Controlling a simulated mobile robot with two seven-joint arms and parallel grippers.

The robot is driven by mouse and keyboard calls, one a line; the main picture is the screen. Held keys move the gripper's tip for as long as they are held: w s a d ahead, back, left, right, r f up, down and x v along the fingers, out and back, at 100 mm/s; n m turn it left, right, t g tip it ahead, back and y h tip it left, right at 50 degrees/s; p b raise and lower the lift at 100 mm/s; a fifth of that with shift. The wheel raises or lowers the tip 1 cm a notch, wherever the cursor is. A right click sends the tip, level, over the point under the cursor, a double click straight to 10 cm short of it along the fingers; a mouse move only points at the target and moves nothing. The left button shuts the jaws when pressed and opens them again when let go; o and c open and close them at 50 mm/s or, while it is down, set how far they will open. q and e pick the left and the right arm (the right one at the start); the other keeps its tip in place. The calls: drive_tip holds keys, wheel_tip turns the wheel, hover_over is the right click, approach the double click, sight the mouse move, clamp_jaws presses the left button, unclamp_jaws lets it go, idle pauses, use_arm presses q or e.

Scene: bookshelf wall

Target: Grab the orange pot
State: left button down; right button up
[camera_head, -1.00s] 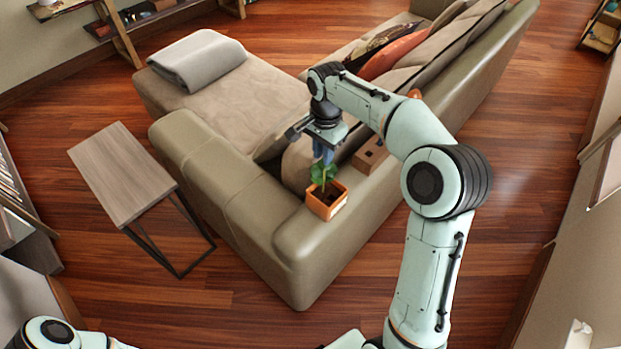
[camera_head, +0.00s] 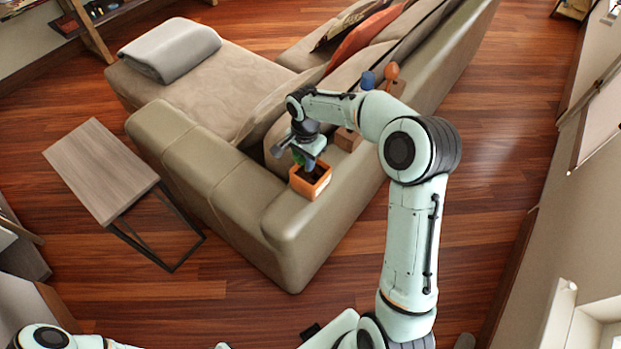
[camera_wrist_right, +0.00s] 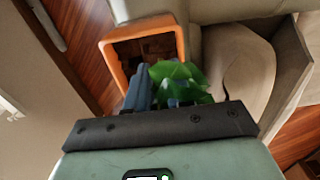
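The orange pot (camera_head: 314,187), a square planter with dark soil, stands on the near corner of the sofa's top edge. Its green plant is mostly covered by my right gripper (camera_head: 308,165), which points down right over the pot. In the right wrist view, the orange rim (camera_wrist_right: 110,64) lies just past the fingertips, and green leaves (camera_wrist_right: 180,80) overlap one of the right gripper's fingers (camera_wrist_right: 158,92). The leaves hide the gap between the fingers, and I see no clear grip on the rim. My left gripper is out of view.
The tan sofa (camera_head: 290,245) carries a wooden block (camera_head: 347,138) behind the pot, and orange (camera_head: 391,72) and blue (camera_head: 368,79) round-topped objects farther back. A side table (camera_head: 98,170) stands at left. The wooden floor in front is clear.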

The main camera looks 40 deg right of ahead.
drive_tip(key=shift+f, duration=0.75)
clamp_jaws()
drive_tip(key=shift+w+r, duration=0.1)
idle(0.8)
